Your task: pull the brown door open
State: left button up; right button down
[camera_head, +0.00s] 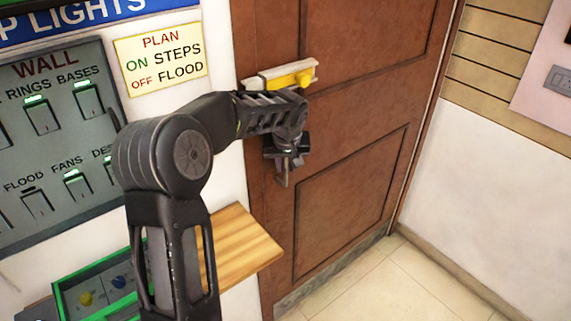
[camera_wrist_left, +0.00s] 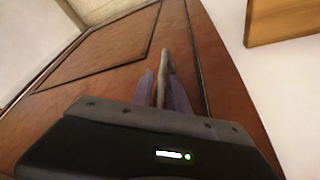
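The brown door (camera_head: 350,60) fills the middle of the head view and looks closed in its frame. My left gripper (camera_head: 284,158) is at the door's left side, by the door handle (camera_head: 283,179), whose lower end shows below it. In the left wrist view the door (camera_wrist_left: 100,65) lies beyond the gripper. There the handle (camera_wrist_left: 166,62) runs between the two fingers of my left gripper (camera_wrist_left: 162,92), which sit close against both its sides. The fingers hide part of the handle. My right gripper is not in view.
A wooden shelf (camera_head: 240,245) juts out left of the door. A switch panel (camera_head: 60,140) and a green-edged tray (camera_head: 95,285) are further left. The tiled floor (camera_head: 390,280) at right is clear.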

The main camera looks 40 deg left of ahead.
pick_arm(q)
grip_shut()
dwell(1.1)
